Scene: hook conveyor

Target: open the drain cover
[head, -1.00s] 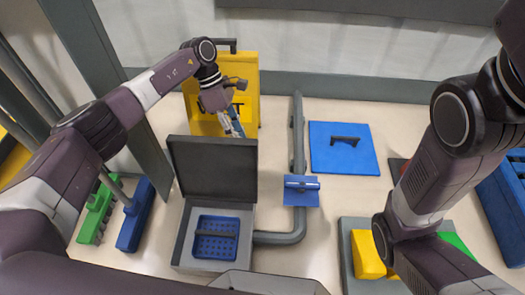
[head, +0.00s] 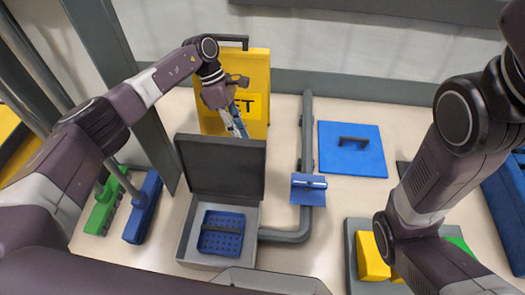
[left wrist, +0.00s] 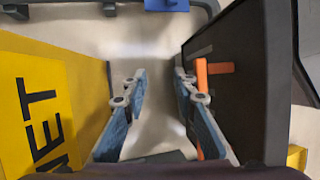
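The dark grey lid (head: 220,166), which I take as the drain cover, stands raised at the back edge of a light grey drain box (head: 187,232). A blue perforated basket (head: 221,246) sits in the box. The lid's dark outer face (left wrist: 240,90) is at right there, with an orange handle (left wrist: 214,68) close to the right finger; contact is unclear. My right gripper is out of view.
A yellow sign (head: 258,65) stands beside my left gripper. A grey pipe (head: 307,120) with a small blue plate (head: 308,195) runs right of the box. A blue square panel (head: 352,160) with a dark handle lies farther right. Green (head: 103,207) and blue (head: 142,208) brushes are left.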

